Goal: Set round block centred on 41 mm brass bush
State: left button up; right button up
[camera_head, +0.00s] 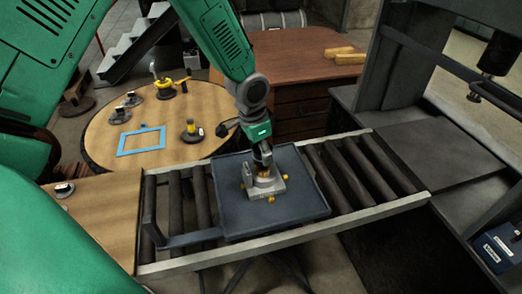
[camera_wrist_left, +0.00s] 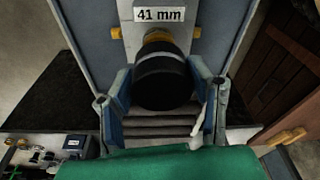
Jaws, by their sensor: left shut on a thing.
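My left gripper (camera_head: 262,152) points down over the grey fixture (camera_head: 268,188) in the tray. In the left wrist view its two fingers (camera_wrist_left: 162,98) are shut on the round block (camera_wrist_left: 162,85), a dark cylinder with a pale upper edge. The brass bush (camera_wrist_left: 158,38) shows beyond the block, under a "41 mm" label (camera_wrist_left: 158,14). The block hides part of the bush; I cannot tell whether they touch or are centred. In the head view the gripper largely hides the block. My right gripper is not in view.
The dark tray (camera_head: 300,212) lies on a roller conveyor (camera_head: 360,165). A round wooden table (camera_head: 190,106) at the back left holds a blue frame (camera_head: 141,140) and several small dark and yellow parts. A brown desk (camera_head: 290,58) stands behind. A dark press frame is at right.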

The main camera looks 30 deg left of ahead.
pick_arm(q)
jog(key=shift+f+b, duration=0.35)
jog(key=shift+f, duration=0.35)
jog(key=shift+f, duration=0.4)
dwell(0.4)
jog(key=o, duration=1.7)
notch_tip(320, 180, up, 5)
jog(key=p, duration=0.4)
jog(key=shift+r, duration=2)
